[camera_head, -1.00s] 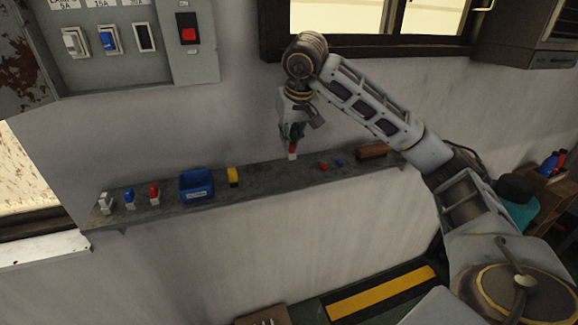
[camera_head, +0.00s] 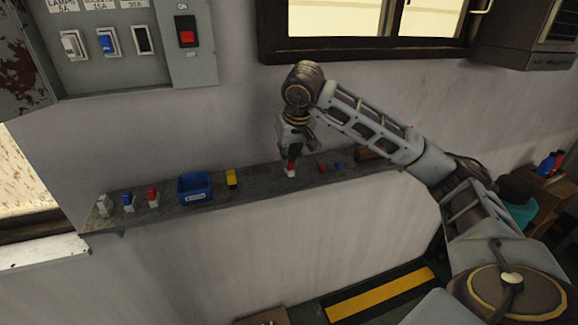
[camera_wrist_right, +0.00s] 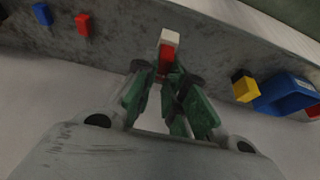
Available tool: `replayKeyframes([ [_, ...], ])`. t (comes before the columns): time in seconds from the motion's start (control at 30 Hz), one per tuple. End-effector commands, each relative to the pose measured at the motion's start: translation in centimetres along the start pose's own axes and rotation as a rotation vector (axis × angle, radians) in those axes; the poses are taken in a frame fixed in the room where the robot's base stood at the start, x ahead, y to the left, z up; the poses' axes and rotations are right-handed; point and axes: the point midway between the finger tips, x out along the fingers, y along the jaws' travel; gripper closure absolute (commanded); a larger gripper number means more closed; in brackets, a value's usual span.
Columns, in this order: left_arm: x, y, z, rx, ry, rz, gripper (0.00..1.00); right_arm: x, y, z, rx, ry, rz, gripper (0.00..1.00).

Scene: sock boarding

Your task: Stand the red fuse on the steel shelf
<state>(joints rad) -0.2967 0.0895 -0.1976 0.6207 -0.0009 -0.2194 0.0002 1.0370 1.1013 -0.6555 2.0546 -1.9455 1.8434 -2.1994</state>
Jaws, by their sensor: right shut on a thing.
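My right gripper (camera_head: 291,159) is shut on a red fuse with a white end (camera_head: 291,173). The fuse is upright, white end down, at or just above the steel shelf (camera_head: 258,182); I cannot tell if it touches. In the right wrist view the fuse (camera_wrist_right: 168,42) sticks out between the green fingers of the gripper (camera_wrist_right: 165,76), over the grey shelf (camera_wrist_right: 120,45). Another red-and-white fuse (camera_head: 153,197) stands toward the shelf's left end. My left gripper is not in view.
On the shelf, left of the gripper, are a yellow-and-black piece (camera_head: 231,179), a blue bin (camera_head: 195,196), a blue fuse (camera_head: 129,203) and a white fuse (camera_head: 103,206). Right of it are small red (camera_head: 322,168) and blue (camera_head: 339,165) pieces. A grey fuse box (camera_head: 120,85) hangs above.

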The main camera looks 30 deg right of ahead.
Motion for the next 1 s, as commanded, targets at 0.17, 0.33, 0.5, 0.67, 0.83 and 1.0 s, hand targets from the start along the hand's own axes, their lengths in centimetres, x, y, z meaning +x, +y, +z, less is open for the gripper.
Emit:
replayKeyframes([
  [0.17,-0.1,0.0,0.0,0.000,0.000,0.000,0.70,1.5,0.0,0.7,-0.001,-0.004,0.001,1.00],
  [0.33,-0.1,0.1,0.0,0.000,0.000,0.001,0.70,2.9,0.1,1.2,0.000,-0.002,0.001,1.00],
  [0.5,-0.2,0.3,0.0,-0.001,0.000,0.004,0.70,3.3,0.0,1.4,0.000,-0.001,0.001,1.00],
  [0.67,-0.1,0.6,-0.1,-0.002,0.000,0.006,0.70,3.3,0.0,1.4,0.000,-0.001,0.000,1.00],
  [0.83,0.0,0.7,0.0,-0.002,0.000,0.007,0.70,3.4,0.0,1.5,0.000,-0.001,0.000,1.00],
  [1.0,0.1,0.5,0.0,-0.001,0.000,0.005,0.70,3.5,0.0,1.5,0.000,-0.001,0.000,0.78],
])
